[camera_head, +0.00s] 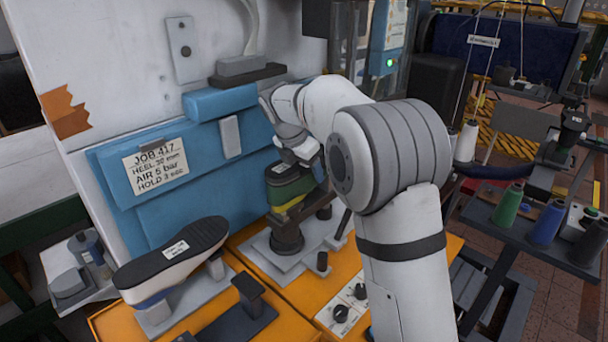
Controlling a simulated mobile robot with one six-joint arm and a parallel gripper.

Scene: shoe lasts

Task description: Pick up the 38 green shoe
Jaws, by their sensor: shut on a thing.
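The green shoe (290,190), a dark green last with a yellow band below it, is at the middle of the view, over a dark round post (287,238) on a grey plate. I cannot tell whether it still touches the post. No number 38 is readable on it. My gripper (300,158) is at the top of the green shoe and is shut on it. My own arm hides the right side of the gripper and part of the shoe.
A black-soled shoe (172,252) sits sole up on a stand at the left. A blue padded panel (195,200) with a job label stands close behind. Black knobs (341,313) are on the orange bench at the front. Thread spools (507,205) stand on a rack at the right.

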